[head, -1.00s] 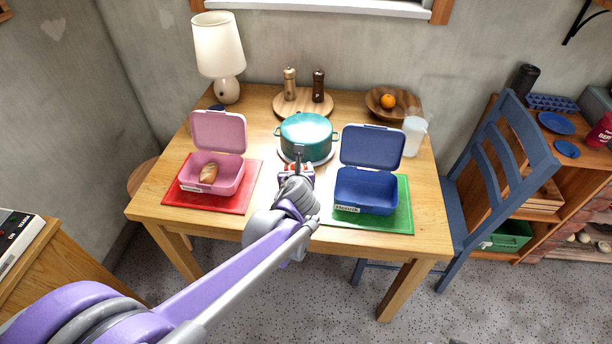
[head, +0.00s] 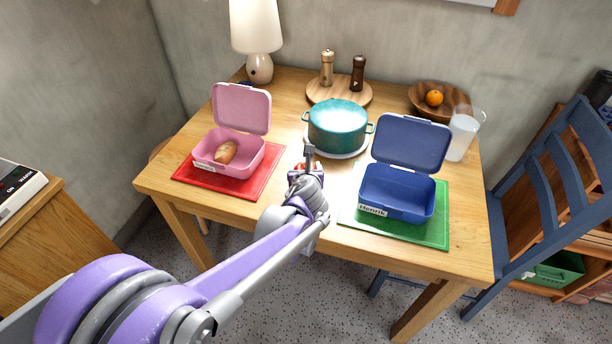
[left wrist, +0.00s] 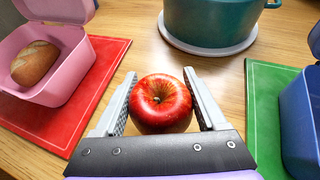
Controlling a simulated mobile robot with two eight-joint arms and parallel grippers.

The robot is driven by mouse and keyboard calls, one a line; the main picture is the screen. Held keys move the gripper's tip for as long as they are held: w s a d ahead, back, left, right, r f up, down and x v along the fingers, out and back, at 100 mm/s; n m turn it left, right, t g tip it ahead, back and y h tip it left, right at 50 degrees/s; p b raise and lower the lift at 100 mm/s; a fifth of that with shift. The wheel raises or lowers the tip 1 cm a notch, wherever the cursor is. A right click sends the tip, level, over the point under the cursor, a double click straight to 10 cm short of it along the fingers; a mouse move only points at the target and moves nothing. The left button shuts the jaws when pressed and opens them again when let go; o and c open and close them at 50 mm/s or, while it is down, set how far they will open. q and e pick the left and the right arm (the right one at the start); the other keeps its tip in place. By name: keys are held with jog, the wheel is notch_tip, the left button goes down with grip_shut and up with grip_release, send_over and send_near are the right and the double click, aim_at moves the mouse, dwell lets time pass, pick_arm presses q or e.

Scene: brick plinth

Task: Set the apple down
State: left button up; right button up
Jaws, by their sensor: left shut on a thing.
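The red apple (left wrist: 160,103) sits between the two fingers of my left gripper (left wrist: 162,100) in the left wrist view. The gripper is shut on it. In the head view my left gripper (head: 307,168) is over the table between the pink and blue lunchboxes, in front of the teal pot. Only a little red of the apple (head: 299,167) shows there, the rest hidden by the gripper. I cannot tell whether the apple touches the table (head: 270,205). My right gripper is not in view.
A pink lunchbox (head: 262,158) with a bread roll (head: 226,152) stands open on a red mat (head: 240,190) at left. An open blue lunchbox (head: 398,213) stands on a green mat (head: 441,225) at right. The teal pot (head: 338,128) stands behind. Bare wood lies between the mats.

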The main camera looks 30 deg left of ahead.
pick_arm(q)
jog(key=shift+f+b, duration=0.35)
jog(key=shift+f, duration=1.1)
jog(key=shift+f, duration=0.1)
jog(key=o, duration=1.4)
